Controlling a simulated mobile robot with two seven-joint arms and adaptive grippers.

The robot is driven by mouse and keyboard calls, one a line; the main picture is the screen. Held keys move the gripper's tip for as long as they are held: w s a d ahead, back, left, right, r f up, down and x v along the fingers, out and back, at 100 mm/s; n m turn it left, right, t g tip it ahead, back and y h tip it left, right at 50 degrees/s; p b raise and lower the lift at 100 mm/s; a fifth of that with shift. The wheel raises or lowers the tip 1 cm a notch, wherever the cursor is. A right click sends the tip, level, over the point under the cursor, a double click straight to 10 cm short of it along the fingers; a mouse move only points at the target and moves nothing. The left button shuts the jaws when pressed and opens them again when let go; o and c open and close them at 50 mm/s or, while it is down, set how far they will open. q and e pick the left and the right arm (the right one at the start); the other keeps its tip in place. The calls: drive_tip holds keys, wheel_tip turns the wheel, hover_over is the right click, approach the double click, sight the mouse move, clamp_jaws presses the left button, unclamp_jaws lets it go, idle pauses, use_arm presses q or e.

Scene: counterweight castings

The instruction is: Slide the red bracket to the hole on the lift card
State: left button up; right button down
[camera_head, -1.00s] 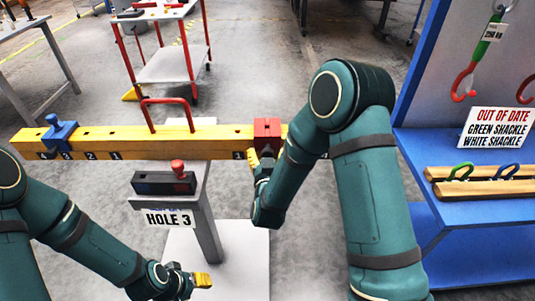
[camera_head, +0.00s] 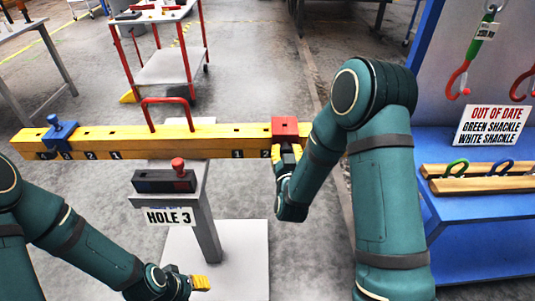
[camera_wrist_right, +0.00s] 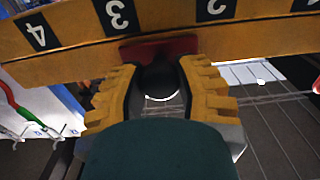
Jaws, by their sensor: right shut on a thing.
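The red bracket (camera_head: 285,127) sits around the yellow beam (camera_head: 200,140) on its right half. In the head view it is just right of the number 2; in the right wrist view its red underside (camera_wrist_right: 158,48) lies between the numbers 3 and 2. My right gripper (camera_head: 287,152) is below the beam, shut on the bracket's lower part; its yellow fingers (camera_wrist_right: 160,85) flank a dark round piece. The lift card (camera_head: 168,217) reads HOLE 3 and hangs on the stand. My left gripper (camera_head: 200,283) is low at the front, away from the beam; its opening is unclear.
A blue bracket (camera_head: 59,132) is on the beam's left end and a red handle (camera_head: 167,113) rises from its middle. A dark box with a red knob (camera_head: 164,181) sits below. At right, a blue bench (camera_head: 480,205) holds shackles and an OUT OF DATE sign (camera_head: 492,126).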

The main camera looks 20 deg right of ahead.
drive_tip(key=d, duration=0.1)
drive_tip(key=s+d, duration=0.1)
drive_tip(key=d, duration=0.1)
drive_tip(key=shift+d, duration=0.1)
drive_tip(key=c, duration=0.6)
unclamp_jaws()
drive_tip(key=v, duration=0.7)
drive_tip(key=shift+s, duration=0.2)
